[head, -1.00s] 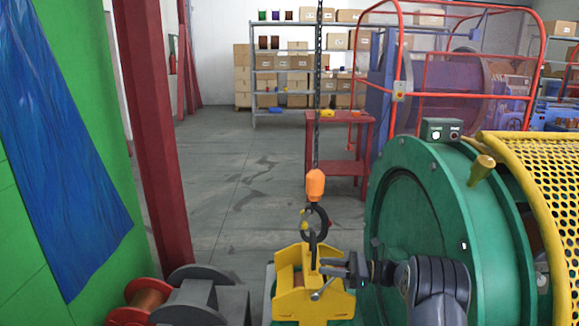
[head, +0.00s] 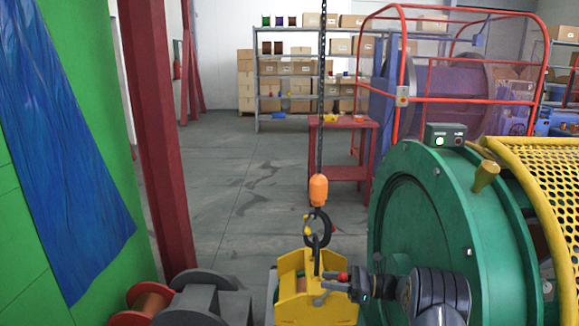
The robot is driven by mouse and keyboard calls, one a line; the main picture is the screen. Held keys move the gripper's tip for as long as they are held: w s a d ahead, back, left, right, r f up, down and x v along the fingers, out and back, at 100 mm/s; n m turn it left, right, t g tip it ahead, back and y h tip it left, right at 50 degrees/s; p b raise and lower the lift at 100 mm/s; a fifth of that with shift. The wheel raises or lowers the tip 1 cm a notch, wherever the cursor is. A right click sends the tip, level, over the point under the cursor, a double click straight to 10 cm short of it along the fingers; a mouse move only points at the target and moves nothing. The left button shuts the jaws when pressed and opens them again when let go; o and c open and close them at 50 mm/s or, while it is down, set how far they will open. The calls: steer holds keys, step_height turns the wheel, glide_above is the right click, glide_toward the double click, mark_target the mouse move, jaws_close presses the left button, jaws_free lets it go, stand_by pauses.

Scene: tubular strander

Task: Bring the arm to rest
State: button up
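My arm reaches in from the lower right, and my gripper (head: 335,287) points left beside the yellow lifting block (head: 290,303). Its dark fingers overlap the block's right side in the head view, so I cannot tell whether they touch it or are open or shut. A small red knob (head: 343,277) shows by the fingers. A lever-like metal piece (head: 321,299) shows just in front of the block. A dark hook (head: 318,228) under an orange hoist body (head: 318,190) hangs from a chain and meets the top of the block.
The large green drum machine (head: 405,190) with a yellow mesh guard (head: 545,175) stands close on the right. A red post (head: 155,130) and grey spools (head: 205,296) are at left. A red table (head: 340,124) stands behind the hoist. Open floor (head: 215,175) lies between.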

step_height(320, 180, up, 10)
step_height(320, 180, down, 11)
steer(key=shift+r, duration=0.2)
steer(key=shift+a+r+h+p, duration=0.15)
steer(key=shift+a+h+p, duration=0.25)
steer(key=shift+p, duration=0.15)
steer(key=shift+a, duration=0.1)
steer(key=shift+s+h, duration=0.1)
steer(key=shift+h, duration=0.2)
